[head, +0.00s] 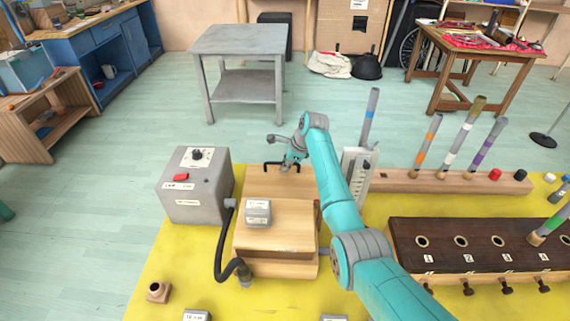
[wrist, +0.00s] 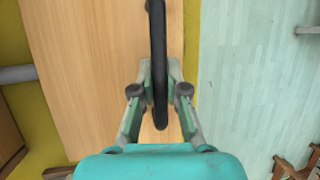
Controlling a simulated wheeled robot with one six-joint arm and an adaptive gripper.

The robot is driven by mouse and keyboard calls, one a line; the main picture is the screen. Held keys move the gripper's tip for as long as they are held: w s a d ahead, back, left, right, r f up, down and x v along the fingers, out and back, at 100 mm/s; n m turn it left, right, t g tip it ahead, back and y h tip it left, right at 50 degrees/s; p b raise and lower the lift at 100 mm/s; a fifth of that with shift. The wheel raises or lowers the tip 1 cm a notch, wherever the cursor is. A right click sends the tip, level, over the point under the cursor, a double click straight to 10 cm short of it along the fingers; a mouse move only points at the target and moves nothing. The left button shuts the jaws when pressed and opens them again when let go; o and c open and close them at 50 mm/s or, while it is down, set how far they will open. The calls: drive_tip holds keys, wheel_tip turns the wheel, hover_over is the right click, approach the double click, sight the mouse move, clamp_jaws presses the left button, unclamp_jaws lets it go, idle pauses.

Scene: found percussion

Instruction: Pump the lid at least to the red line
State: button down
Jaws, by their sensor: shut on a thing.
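A pale wooden box (head: 262,238) stands on the yellow mat, with a flat wooden lid (head: 262,183) on its far part. A black bar handle (head: 267,167) rises from the lid's far end. My gripper (head: 288,163) is at this handle; my arm reaches over from the right. In the wrist view my gripper (wrist: 160,88) is shut on the black handle (wrist: 158,40), above the wooden lid (wrist: 95,60). A white upright gauge panel (head: 357,172) stands right of the box, partly hidden by my arm. I cannot make out a red line on it.
A grey control box (head: 195,190) with a red button stands left, joined by a black hose (head: 222,262). A small grey block (head: 257,212) sits on the box. A dark rack (head: 480,262) with numbered holes and a wooden rail (head: 430,183) with tubes lie right.

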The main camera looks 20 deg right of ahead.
sight(285, 176)
drive_tip(key=shift+w+r, duration=0.1)
drive_tip(key=shift+r, duration=0.2)
drive_tip(key=shift+s+a+r, duration=0.1)
drive_tip(key=shift+s+r, duration=0.4)
drive_tip(key=shift+r, duration=0.35)
drive_tip(key=shift+s+a+r, duration=0.15)
drive_tip(key=shift+s+r, duration=0.2)
drive_tip(key=shift+r, duration=0.2)
drive_tip(key=shift+s+a+r, duration=0.1)
drive_tip(key=shift+s+r, duration=0.25)
drive_tip(key=shift+r, duration=0.2)
